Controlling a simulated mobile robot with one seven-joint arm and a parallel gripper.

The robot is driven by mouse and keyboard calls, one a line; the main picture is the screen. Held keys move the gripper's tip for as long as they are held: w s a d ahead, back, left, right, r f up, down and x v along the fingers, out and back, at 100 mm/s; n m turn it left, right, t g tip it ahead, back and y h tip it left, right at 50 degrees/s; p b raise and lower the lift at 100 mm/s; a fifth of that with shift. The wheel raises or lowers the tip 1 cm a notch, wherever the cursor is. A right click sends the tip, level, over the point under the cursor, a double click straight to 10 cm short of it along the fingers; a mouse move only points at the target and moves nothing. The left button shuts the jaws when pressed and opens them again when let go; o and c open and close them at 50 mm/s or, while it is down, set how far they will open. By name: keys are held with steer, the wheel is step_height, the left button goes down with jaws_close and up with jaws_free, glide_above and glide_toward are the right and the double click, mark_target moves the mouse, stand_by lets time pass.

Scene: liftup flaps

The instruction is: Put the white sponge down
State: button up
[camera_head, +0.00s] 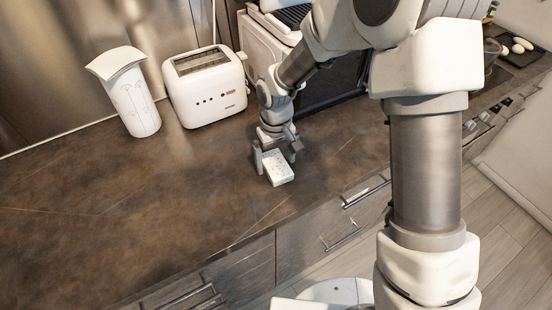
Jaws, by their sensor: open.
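The white sponge (279,173) is a small pale block with a speckled top. It appears to rest on the brown countertop (150,205), a little back from the front edge. My gripper (274,160) points down over the sponge, with its jaws open. One finger shows to the left of the sponge and the other at its upper right. I cannot tell whether either finger touches it. The back part of the sponge is partly hidden by my gripper.
A white toaster (206,87) and a white pitcher-like container (131,98) stand at the back. A white appliance (268,48) is behind my arm. Drawers with bar handles (343,237) line the counter front. The counter's left part is clear.

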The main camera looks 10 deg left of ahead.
mark_target(276, 163)
steer(key=shift+f, duration=0.1)
step_height(276, 163, up, 17)
steer(key=p, duration=0.1)
steer(key=s+d+r+m+t, duration=0.2)
steer(key=s+d+r, duration=0.25)
steer(key=d, duration=0.25)
steer(key=s+d+r+m+t, duration=0.1)
steer(key=s+d+r, duration=0.2)
steer(key=d+r, duration=0.25)
steer(key=s+d+m+t, duration=0.2)
steer(key=s+d+m, duration=0.1)
steer(key=s+d, duration=0.5)
steer(key=shift+s+t, duration=0.3)
steer(key=shift+s, duration=0.8)
steer(key=shift+a, duration=0.2)
